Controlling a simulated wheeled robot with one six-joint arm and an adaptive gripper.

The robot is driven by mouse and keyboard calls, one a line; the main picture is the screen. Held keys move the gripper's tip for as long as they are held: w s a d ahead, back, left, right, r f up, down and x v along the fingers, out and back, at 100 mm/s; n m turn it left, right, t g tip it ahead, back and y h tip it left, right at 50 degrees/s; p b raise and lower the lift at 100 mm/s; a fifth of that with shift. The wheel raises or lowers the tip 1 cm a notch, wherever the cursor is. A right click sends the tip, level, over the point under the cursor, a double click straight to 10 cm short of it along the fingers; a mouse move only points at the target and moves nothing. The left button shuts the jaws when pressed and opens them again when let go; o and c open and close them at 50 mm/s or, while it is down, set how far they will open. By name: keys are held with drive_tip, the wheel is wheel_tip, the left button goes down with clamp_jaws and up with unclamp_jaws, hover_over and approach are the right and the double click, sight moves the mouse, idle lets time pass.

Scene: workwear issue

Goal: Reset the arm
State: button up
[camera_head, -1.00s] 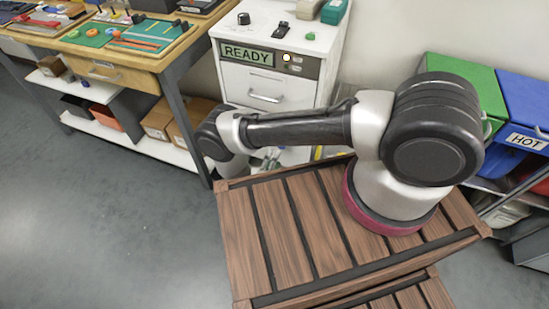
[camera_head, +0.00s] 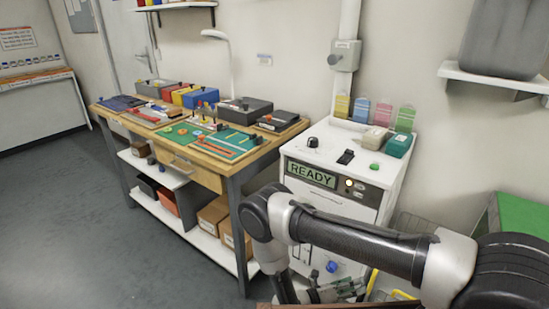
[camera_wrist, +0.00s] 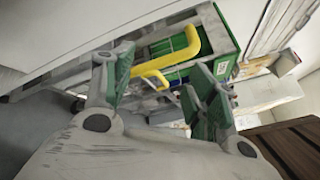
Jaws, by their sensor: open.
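My arm reaches in from the lower right of the head view, its dark link running left to an elbow-like joint in front of the white cabinet. My gripper (camera_wrist: 165,78) shows in the wrist view with its two green-padded fingers apart and nothing between them. It is partly visible low in the head view (camera_head: 338,290), in front of the cabinet's lower part. A yellow bar-like handle (camera_wrist: 185,48) lies beyond the fingers in the wrist view. I cannot tell whether a finger touches it.
The white cabinet (camera_head: 340,165) has a READY display (camera_head: 311,176) and a lit button. A wooden workbench (camera_head: 205,174) with tools and boxes stands left of it. A green bin (camera_head: 520,215) is at the right. Floor at the left (camera_head: 60,220) is clear.

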drive_tip(key=s+r+m+g+y, duration=0.2)
drive_tip(key=r+m+g+y, duration=0.3)
drive_tip(key=r+m, duration=0.9)
drive_tip(key=s+r+m+g+y, duration=0.1)
drive_tip(key=r+m+g+y, duration=0.55)
drive_tip(key=r, duration=1.25)
drive_tip(key=s+d+r+m+t+y, duration=0.1)
drive_tip(key=s+d+r+m+t, duration=0.2)
drive_tip(key=r, duration=0.5)
drive_tip(key=s+d+r+m+t+y, duration=0.2)
drive_tip(key=s+d+r+m+t, duration=0.1)
drive_tip(key=r, duration=0.5)
drive_tip(key=s+d+r+m+t+y, duration=0.2)
drive_tip(key=s+d+r+m+t, duration=0.2)
drive_tip(key=r, duration=0.4)
drive_tip(key=shift+s+m, duration=0.85)
drive_tip(key=shift+c, duration=0.4)
